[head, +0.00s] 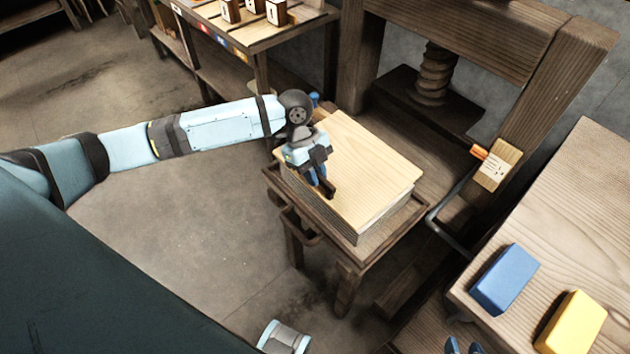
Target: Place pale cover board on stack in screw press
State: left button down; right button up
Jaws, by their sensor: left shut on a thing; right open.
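The pale cover board (372,160) lies flat over a thick stack of whitish sheets (378,222), on a small wooden stand with a raised rim (394,230). I cannot tell whether the board rests fully on the stack. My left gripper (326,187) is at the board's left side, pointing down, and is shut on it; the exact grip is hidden. The screw press (435,80) stands behind, with its dark platen (425,106) raised. My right gripper (464,347) is open at the bottom edge, mostly cut off.
A wooden table (575,215) at the right carries a blue block (505,279) and a yellow block (571,322). A tag with an orange end (496,165) is on the press's right post. A shelf (255,30) with small marked blocks stands at the back left.

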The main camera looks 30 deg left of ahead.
pick_arm(q)
notch_tip(320, 180, down, 3)
jog(key=shift+f, duration=0.1)
jog(key=c, duration=1.1)
grip_release()
jog(key=shift+w+a+r, duration=0.1)
jog(key=shift+a+r, duration=0.1)
jog(key=shift+r, duration=0.35)
jog(key=v, duration=1.1)
jog(key=shift+f, duration=0.1)
